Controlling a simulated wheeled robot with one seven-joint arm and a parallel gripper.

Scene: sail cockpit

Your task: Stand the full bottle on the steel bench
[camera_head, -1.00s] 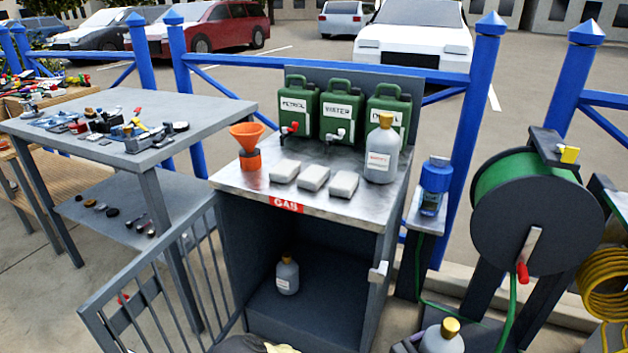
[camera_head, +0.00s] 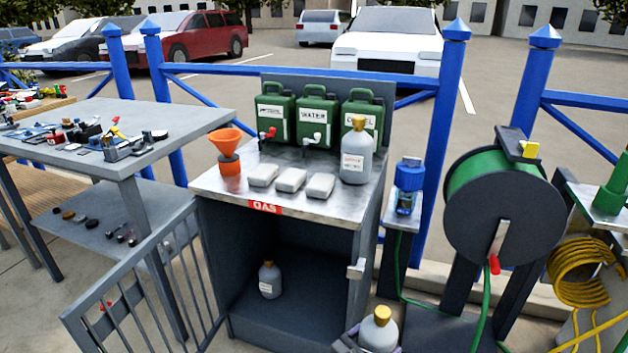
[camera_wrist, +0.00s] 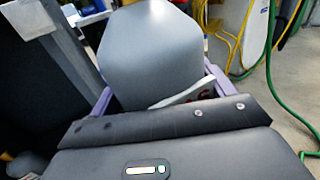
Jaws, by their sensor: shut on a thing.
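A grey bottle with a yellow cap (camera_head: 379,334) is at the bottom of the head view, in front of the cabinet's right side. My gripper (camera_head: 366,345) is shut on it; its lower part is cut off by the picture edge. In the wrist view the bottle's grey body (camera_wrist: 150,50) fills the space between my purple-edged fingers, with part of its label showing. The steel bench top (camera_head: 222,184) is on the cabinet marked GAS, above and behind the held bottle. A larger grey bottle with a gold cap (camera_head: 356,160) stands on its right end. How full the bottles are does not show.
The bench top also holds an orange funnel (camera_head: 227,150), several pale blocks (camera_head: 291,180) and green canisters (camera_head: 318,120). A small bottle (camera_head: 269,280) stands inside the cabinet. A barred gate (camera_head: 150,290) is at left, a hose reel (camera_head: 500,210) at right. Bare bench shows along the front edge.

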